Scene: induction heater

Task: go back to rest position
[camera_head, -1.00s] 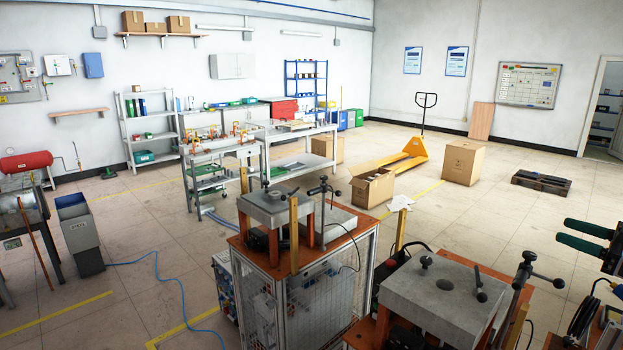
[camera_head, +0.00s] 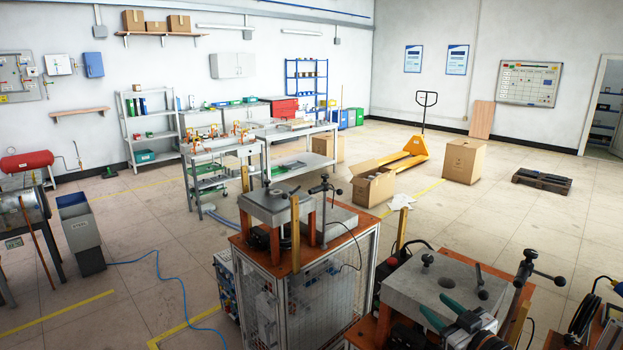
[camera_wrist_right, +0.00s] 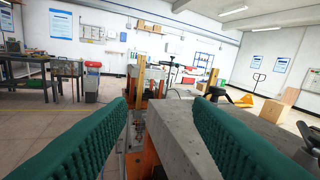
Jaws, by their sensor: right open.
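My right gripper (camera_head: 443,317) shows at the lower right of the head view, with green padded fingers held apart in front of the near heater station's grey block (camera_head: 425,290). In the right wrist view the two green fingers (camera_wrist_right: 160,125) are wide apart with nothing between them. The grey block (camera_wrist_right: 175,140) shows beyond and between them; I cannot tell how far off it is. My left gripper is not in view.
A second heater station with a grey top (camera_head: 270,205) and mesh cage stands left of the near one. Clamp handles (camera_head: 527,268) rise at the near block's right. A black cable (camera_head: 590,310) hangs at the far right.

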